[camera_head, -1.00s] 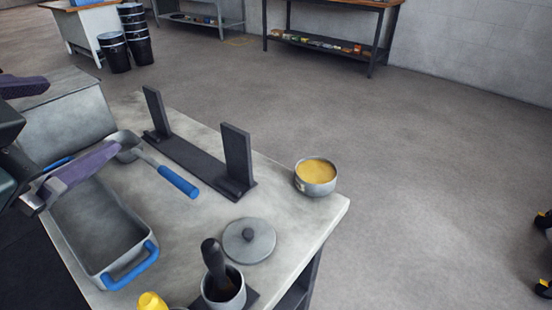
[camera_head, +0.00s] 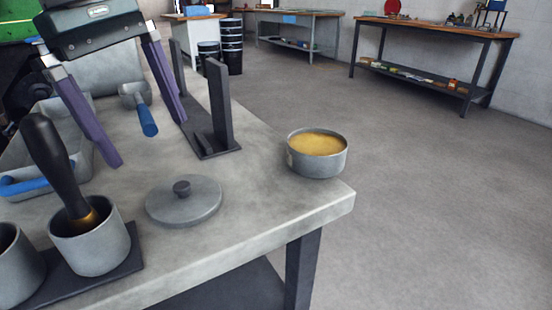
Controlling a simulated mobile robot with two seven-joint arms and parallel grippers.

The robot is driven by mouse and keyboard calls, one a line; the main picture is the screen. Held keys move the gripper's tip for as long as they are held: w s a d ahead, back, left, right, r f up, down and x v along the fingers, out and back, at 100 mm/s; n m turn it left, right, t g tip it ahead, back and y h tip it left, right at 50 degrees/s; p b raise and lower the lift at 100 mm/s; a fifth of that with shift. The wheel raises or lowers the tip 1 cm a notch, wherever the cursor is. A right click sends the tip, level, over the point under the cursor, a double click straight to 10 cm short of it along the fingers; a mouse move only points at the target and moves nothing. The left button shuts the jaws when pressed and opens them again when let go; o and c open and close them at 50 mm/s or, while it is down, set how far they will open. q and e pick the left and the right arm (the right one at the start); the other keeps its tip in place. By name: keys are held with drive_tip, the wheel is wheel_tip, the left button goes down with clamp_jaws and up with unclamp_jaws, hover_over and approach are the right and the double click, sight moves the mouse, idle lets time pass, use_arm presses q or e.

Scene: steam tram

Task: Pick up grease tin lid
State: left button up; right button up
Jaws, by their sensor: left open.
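The grease tin lid (camera_head: 198,203) is a round grey metal disc with a small dark knob on top. It lies flat on the workbench (camera_head: 262,212), near the front edge. The open grease tin (camera_head: 317,158), full of yellow grease, stands to its right at the bench corner. My left gripper (camera_head: 148,142) is open and empty above the bench, its two purple fingers wide apart, up and to the left of the lid and not touching it. My right gripper is not in view.
A grey cup (camera_head: 95,247) with a dark-handled tool stands close left of the lid, beside another cup (camera_head: 15,270). A dark upright stand (camera_head: 222,115), a blue-handled scoop (camera_head: 146,120) and a blue-handled tray (camera_head: 25,185) lie behind. Bench surface around the lid's right is clear.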

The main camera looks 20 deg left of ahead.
sight(176, 201)
use_arm(q)
drive_tip(key=f, duration=0.6)
drive_tip(key=w+f+b, duration=0.1)
drive_tip(key=f, duration=0.2)
drive_tip(key=shift+d+f, duration=0.25)
drive_tip(key=shift+f, duration=0.15)
drive_tip(key=c, duration=1.1)
drive_tip(key=shift+r, duration=0.15)
drive_tip(key=shift+c, duration=0.2)
